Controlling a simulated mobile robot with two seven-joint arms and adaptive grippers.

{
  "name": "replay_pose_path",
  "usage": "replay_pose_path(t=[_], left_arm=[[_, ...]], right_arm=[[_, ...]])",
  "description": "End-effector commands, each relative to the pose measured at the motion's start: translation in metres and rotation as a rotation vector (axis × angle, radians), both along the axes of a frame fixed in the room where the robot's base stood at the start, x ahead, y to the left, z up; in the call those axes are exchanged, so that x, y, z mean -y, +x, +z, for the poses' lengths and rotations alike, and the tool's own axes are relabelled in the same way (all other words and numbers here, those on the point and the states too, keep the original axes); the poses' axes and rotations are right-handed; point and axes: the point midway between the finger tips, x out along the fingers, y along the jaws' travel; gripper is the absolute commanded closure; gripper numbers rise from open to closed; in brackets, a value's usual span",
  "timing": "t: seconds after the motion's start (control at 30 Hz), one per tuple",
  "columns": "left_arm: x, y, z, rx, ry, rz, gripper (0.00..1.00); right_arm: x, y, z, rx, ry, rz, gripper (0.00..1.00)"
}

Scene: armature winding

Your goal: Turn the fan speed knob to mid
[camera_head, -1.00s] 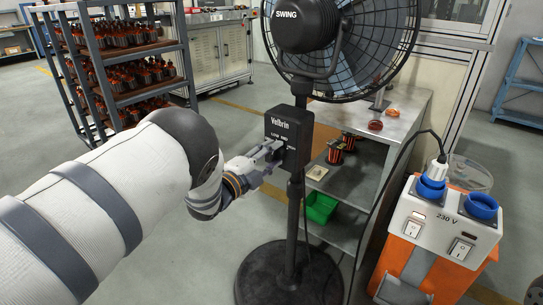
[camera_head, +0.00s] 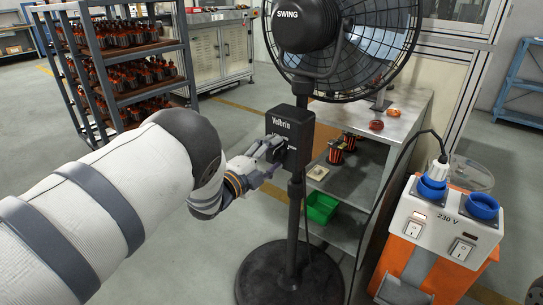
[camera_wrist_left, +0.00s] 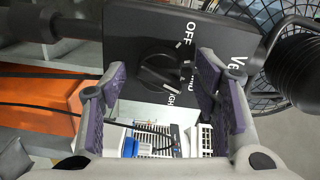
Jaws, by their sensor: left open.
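The fan's black control box (camera_head: 290,130), marked "Velbrin", sits on the fan's pole. Its round black knob (camera_wrist_left: 158,70) shows in the left wrist view, with OFF and other white lettering beside it. Fingers partly cover the lettering, and I cannot tell which setting the knob points to. My left gripper (camera_head: 272,148) is at the box's front face. It is open, and in the left wrist view its purple-padded fingers (camera_wrist_left: 160,84) stand on either side of the knob's lower part. I cannot tell whether they touch it. My right gripper is not in view.
The fan's round base (camera_head: 262,272) stands on the floor. A grey shelf unit (camera_head: 400,118) with a green bin (camera_head: 321,207) is close behind the pole. An orange 230 V power unit (camera_head: 447,232) stands at the right, with a cable running from its plug.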

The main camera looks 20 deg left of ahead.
Motion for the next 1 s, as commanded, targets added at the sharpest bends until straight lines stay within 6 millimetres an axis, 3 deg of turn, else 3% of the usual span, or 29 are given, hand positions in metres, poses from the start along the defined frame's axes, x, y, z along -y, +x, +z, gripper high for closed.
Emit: replay_pose_path(t=[0.17, 0.4, 0.53, 0.7, 1.0], left_arm=[[-0.007, -0.018, -0.001, -0.005, 0.001, 0.002, 0.44], [-0.03, -0.08, -0.001, -0.004, 0.002, 0.003, 0.44], [-0.038, -0.102, -0.001, -0.004, 0.0, 0.002, 0.44], [-0.041, -0.113, 0.0, 0.0, 0.0, 0.0, 0.44], [-0.041, -0.113, 0.0, 0.0, 0.0, 0.0, 0.44]], right_arm=[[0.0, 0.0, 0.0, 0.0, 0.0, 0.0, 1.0], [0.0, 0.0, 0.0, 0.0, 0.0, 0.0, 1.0], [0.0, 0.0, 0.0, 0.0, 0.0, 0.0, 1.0], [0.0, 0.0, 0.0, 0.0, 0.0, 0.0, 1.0], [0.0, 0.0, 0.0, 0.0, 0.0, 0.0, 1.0]])
